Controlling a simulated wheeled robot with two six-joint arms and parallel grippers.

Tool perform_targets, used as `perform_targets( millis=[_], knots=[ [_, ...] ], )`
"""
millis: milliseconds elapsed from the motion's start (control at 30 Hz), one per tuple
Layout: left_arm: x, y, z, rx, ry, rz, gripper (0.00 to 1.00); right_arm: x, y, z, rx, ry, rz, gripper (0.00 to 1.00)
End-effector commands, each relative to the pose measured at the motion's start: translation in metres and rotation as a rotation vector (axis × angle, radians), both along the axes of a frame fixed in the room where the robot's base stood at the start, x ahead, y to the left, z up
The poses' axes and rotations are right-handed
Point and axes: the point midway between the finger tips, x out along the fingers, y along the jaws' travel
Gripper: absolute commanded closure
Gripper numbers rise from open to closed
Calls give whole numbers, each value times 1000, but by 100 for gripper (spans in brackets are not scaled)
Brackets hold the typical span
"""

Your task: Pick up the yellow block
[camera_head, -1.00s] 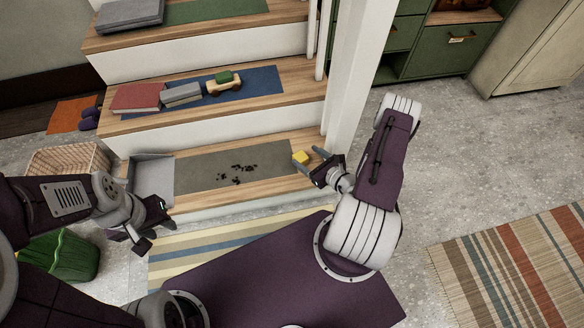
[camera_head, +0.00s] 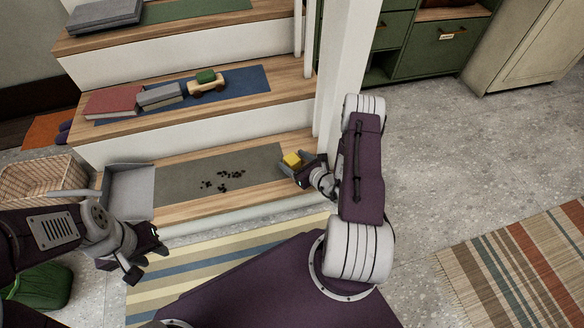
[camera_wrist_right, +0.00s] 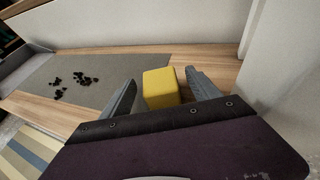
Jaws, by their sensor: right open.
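The yellow block (camera_head: 291,160) sits at the right end of the lowest stair step, beside the grey mat. My right gripper (camera_head: 296,165) is open at the block. In the right wrist view the yellow block (camera_wrist_right: 160,88) stands between the two spread fingers of my right gripper (camera_wrist_right: 160,95), with a gap to the right finger. I cannot tell whether the left finger touches it. My left gripper (camera_head: 147,260) hangs over the floor in front of the step, away from the block; its jaws seem apart with nothing between them.
Dark crumbs (camera_head: 222,180) lie on the grey mat (camera_head: 262,167), with a grey dustpan (camera_head: 130,190) at its left. A white post (camera_head: 345,75) rises close to my right arm. A wicker basket (camera_head: 40,178) and a green bin (camera_head: 42,288) stand at the left.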

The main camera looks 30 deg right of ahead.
Motion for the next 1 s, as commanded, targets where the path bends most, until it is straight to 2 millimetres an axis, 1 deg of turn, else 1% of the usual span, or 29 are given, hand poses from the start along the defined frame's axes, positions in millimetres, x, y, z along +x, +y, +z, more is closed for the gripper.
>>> perform_targets(
  millis=[33, 67, 133, 300, 333, 367, 400, 467, 500, 567, 833, 933, 1000],
  knots=[
    [0, 0, -9, 0, 0, 0, 64, 6, 1, -7, -2, -2, 2, 29],
    [0, 0, -10, 0, 0, 0, 64, 9, 2, -7, -2, -2, 3, 29],
    [0, 0, -10, 0, 0, 0, 64, 12, 2, -6, 0, -1, 0, 29],
    [0, 0, -8, 0, -1, 0, 64, 12, 2, -4, 1, 0, -2, 29],
    [0, 0, -8, 0, -1, 0, 64, 12, 2, -4, 1, 0, -2, 32],
    [0, 0, -8, 0, -1, 0, 64, 12, 2, -4, 1, 0, -2, 40],
    [0, 0, -8, 0, -1, 0, 64, 12, 2, -4, 1, 0, -2, 51],
    [0, 0, -8, 0, -1, 0, 64, 12, 2, -4, 1, 0, -2, 68],
    [0, 0, -8, 0, -1, 0, 64, 12, 2, -4, 1, 0, -2, 79],
    [0, 0, -8, 0, -1, 0, 64, 12, 2, -4, 1, 0, -2, 95],
    [0, 0, -5, 0, -1, 0, 64, 11, 2, -2, 1, 0, -1, 95],
    [0, 0, 4, 0, -1, 0, 64, 9, 2, 4, 2, 1, -1, 95],
    [0, 0, 14, 0, -1, 0, 64, 7, 3, 11, 2, 1, -1, 95]
  ],
)
